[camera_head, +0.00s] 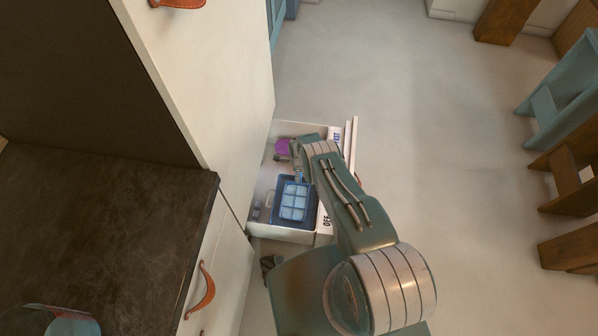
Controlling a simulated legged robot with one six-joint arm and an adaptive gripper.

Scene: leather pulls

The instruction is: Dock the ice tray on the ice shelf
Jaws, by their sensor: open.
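A blue ice tray (294,201) with several pale square cells is in the front part of an open white drawer (285,236). A darker blue rim or base shows around its cells. I cannot tell what it rests on. My gripper (299,177) is open at the tray's upper edge in the picture, and my arm comes in from the lower right. I cannot tell whether the fingertips touch the tray. I cannot make out a separate ice shelf for certain; my arm hides part of the drawer.
A purple item (283,147) lies in the drawer's upper part. A dark countertop (100,225) and white cabinet fronts with leather pulls (203,291) stand left. Wooden stools (566,175) stand right; the floor between is clear.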

